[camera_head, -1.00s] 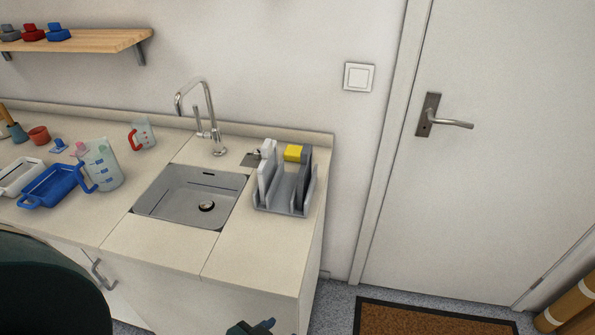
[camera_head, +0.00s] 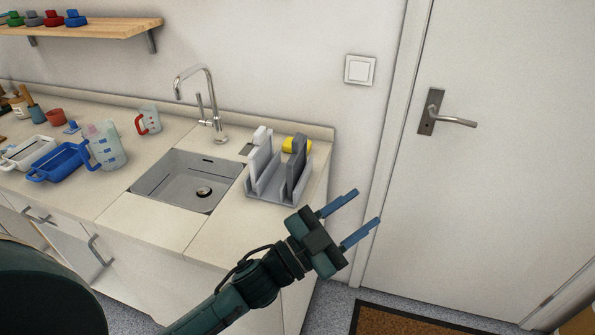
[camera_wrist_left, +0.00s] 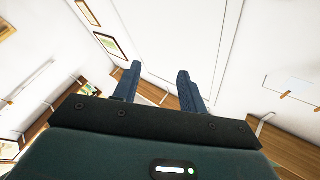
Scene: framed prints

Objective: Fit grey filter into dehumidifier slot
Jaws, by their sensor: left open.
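A dark grey flat panel (camera_head: 299,166), which looks like the grey filter, stands upright in a light grey rack (camera_head: 270,198) on the counter, right of the sink. A white panel (camera_head: 262,158) stands in the same rack, to its left. My left gripper (camera_head: 366,208) is open and empty, in front of and to the right of the rack, past the counter's right edge. Its two blue fingers point right and upward, away from the rack. The left wrist view shows the open fingers (camera_wrist_left: 160,70) with nothing between them. No dehumidifier is recognisable. My right gripper is not in view.
A sink (camera_head: 188,182) with a tall tap (camera_head: 207,100) lies left of the rack. A yellow object (camera_head: 295,145) is behind the panels. A blue tray (camera_head: 60,162) and measuring jugs (camera_head: 107,148) stand further left. A door (camera_head: 500,170) is at right. The counter front right is clear.

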